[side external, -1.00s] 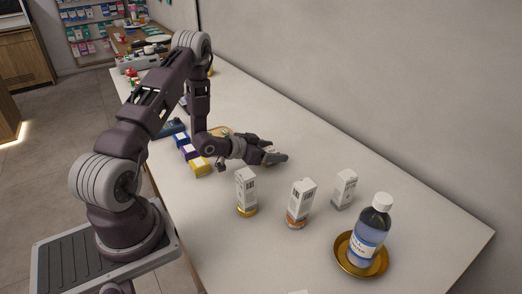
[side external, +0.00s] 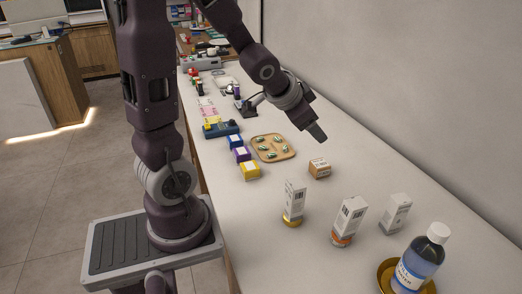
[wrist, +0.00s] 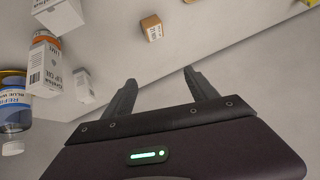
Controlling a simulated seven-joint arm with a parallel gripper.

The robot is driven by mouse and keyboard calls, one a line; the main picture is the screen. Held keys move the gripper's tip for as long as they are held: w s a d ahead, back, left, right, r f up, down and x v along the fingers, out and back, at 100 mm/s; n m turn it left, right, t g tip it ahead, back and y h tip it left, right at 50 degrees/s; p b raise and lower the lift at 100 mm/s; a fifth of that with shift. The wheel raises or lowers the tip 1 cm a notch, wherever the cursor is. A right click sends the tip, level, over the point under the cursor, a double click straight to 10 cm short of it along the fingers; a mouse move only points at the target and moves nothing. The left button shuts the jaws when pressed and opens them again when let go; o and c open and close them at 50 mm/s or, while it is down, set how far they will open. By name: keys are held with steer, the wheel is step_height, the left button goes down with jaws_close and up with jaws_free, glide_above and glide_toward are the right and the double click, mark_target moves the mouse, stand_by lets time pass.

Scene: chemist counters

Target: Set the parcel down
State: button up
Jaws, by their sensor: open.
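The parcel (side external: 320,168) is a small brown cardboard box with a white label. It rests on the white counter, right of the wooden tray. It also shows in the wrist view (wrist: 152,28), beyond my fingertips and clear of them. My gripper (side external: 318,133) is raised above the counter, behind the parcel in the side view. In the wrist view its two fingers (wrist: 160,78) are spread apart with nothing between them.
White cartons (side external: 294,203) (side external: 348,221) (side external: 395,214) stand near the parcel. A blue bottle (side external: 421,258) stands on a gold dish (side external: 388,272). A wooden tray (side external: 258,153) holds green items. Small coloured boxes (side external: 249,170) line the left edge.

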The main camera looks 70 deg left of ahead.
steer(key=s+d+r+g+h, duration=0.1)
steer(key=s+d+r, duration=0.2)
steer(key=s+d, duration=0.4)
steer(key=s+d+r+g+h, duration=0.1)
steer(key=s+d+r+h, duration=0.1)
steer(key=s+d, duration=0.6)
steer(key=s+r, duration=0.1)
steer(key=s, duration=0.3)
steer(key=shift+r, duration=0.15)
steer(key=shift+d, duration=0.1)
